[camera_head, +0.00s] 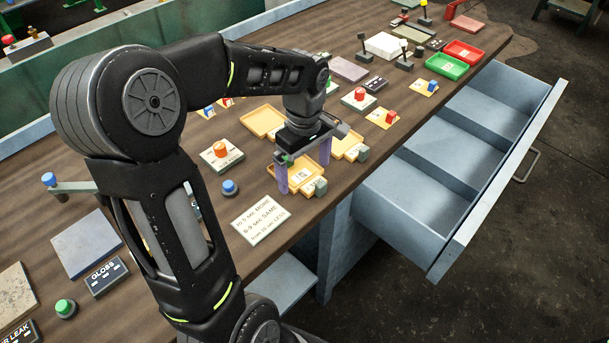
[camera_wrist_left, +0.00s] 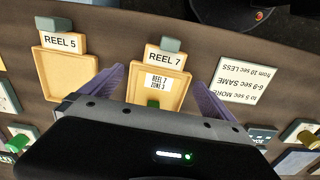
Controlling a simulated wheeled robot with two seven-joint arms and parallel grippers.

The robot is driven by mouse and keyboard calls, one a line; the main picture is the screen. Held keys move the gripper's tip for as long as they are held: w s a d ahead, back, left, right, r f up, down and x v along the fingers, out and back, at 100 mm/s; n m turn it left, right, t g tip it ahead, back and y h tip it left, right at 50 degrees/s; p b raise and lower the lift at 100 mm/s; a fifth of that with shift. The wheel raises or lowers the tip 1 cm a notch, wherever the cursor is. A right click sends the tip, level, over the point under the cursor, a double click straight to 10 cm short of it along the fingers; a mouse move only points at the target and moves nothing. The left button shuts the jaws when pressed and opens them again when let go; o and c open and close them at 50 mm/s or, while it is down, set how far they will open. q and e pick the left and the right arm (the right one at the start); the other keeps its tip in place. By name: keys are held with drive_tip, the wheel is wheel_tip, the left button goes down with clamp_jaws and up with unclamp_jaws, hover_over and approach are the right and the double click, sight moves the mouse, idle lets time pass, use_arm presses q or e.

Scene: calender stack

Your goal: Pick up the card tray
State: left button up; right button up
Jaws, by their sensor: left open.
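A shallow tan tray (camera_head: 312,168) labelled REEL 7 lies near the table's front edge. In the wrist view the same tray (camera_wrist_left: 146,96) holds a white card (camera_wrist_left: 158,82) reading REEL 7 ZONE 3, and a grey-green block (camera_wrist_left: 170,45) is at its labelled end. My left gripper (camera_head: 303,165) points down at this tray, its purple fingers spread on either side of it. In the wrist view my left gripper (camera_wrist_left: 156,88) is open with the tray between its fingers. I cannot tell whether they touch it. The gripper body hides part of the tray.
A similar empty tray (camera_wrist_left: 66,75) labelled REEL 5 is beside it. A printed sign (camera_head: 261,217) lies on the other side, and a blue button (camera_head: 230,187) is behind the sign. An open, empty drawer (camera_head: 455,150) juts out at the right.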

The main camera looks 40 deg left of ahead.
use_arm(q)
drive_tip(key=shift+f, duration=0.35)
idle(0.3)
drive_tip(key=c, duration=1.2)
